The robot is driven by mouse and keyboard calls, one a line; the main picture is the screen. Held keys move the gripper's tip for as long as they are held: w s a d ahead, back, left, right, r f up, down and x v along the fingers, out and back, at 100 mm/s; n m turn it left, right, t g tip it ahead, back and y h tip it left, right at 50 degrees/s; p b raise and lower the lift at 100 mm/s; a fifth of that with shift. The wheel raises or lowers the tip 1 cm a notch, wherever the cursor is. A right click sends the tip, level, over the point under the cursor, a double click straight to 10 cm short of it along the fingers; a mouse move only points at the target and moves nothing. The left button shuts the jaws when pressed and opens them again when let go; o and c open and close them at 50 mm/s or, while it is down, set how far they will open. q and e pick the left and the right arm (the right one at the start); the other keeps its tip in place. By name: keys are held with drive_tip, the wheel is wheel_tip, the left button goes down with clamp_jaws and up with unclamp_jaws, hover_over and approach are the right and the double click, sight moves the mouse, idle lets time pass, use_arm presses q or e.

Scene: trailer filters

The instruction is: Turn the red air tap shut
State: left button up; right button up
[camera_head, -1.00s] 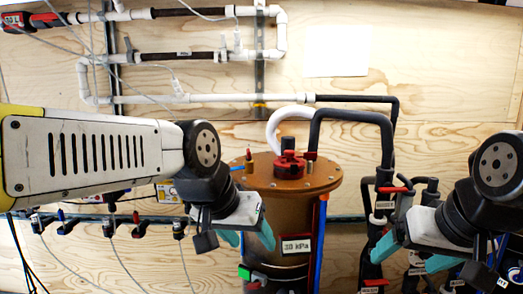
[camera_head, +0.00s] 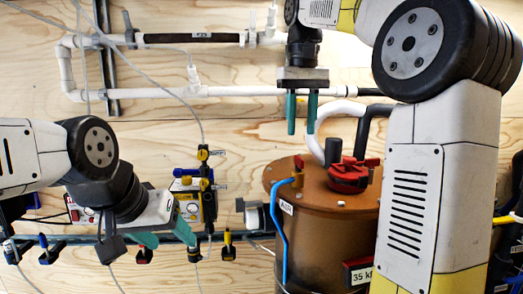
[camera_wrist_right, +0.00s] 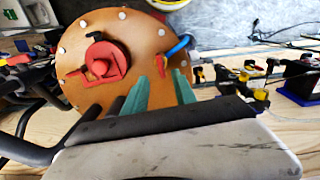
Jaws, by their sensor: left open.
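The small red tap (camera_head: 298,163) stands at the left edge of the brown drum's lid (camera_head: 315,200), where a blue hose (camera_head: 283,240) joins. In the right wrist view the red tap (camera_wrist_right: 160,64) shows just beyond and between my fingertips. My right gripper (camera_head: 301,130) points down above the lid, fingers apart and empty. Its green fingertips also show in the wrist view (camera_wrist_right: 161,77); they appear apart from the tap. My left gripper (camera_head: 170,241) is open and empty at the lower left, left of the drum.
A larger red fitting (camera_head: 349,172) sits mid-lid with white and black hoses close by. White pipes (camera_head: 225,92) run along the wooden wall behind. A rail with small valves (camera_head: 228,244) and a yellow-black device (camera_head: 205,200) lie left of the drum.

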sight(299, 158)
drive_tip(key=shift+w+a+f, duration=0.1)
drive_tip(key=shift+a+f, duration=0.05)
drive_tip(key=shift+f, duration=0.1)
wheel_tip(299, 158, down, 7)
drive_tip(key=shift+f, duration=0.1)
clamp_jaws()
